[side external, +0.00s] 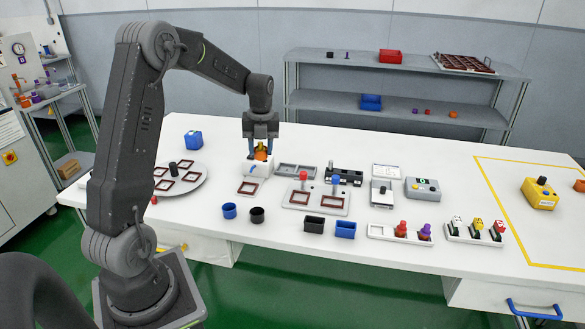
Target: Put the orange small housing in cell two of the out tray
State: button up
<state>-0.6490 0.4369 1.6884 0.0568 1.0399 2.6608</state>
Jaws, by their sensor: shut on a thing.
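The fingers partly hide the housing. The housing is at a small white block (254,170) with a blue mark; I cannot tell whether it touches the block or is just above it. A low grey tray with compartments (296,164) lies just right of the block. It may be the out tray, but no label on it is readable, and its cells look empty.
A round grey plate (200,187) with brown square frames lies left. A grey board (318,210) with red-brown frames and upright red and blue knobs stands right of the gripper. Blue and black cups (229,210) are in front. A yellow-lined area (510,222) is far right.

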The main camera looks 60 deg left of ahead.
jog(key=w+a, duration=0.4)
jog(key=a, duration=0.1)
jog(key=w+a, duration=0.2)
jog(key=shift+w+a+f, duration=0.2)
jog(key=shift+w+a, duration=0.1)
jog(key=shift+a, duration=0.1)
jog(key=shift+w+a+f, duration=0.1)
jog(key=shift+w, duration=0.1)
jog(key=w+d+f, duration=0.2)
jog(key=w, duration=0.1)
jog(key=w+d+f, duration=0.2)
jog(key=w, duration=0.1)
jog(key=w+d+f, duration=0.2)
jog(key=w+f, duration=0.1)
jog(key=shift+w+d, duration=0.2)
jog(key=shift+w, duration=0.05)
jog(key=shift+f, duration=1.95)
jog(key=shift+f, duration=0.1)
jog(key=o, duration=0.9)
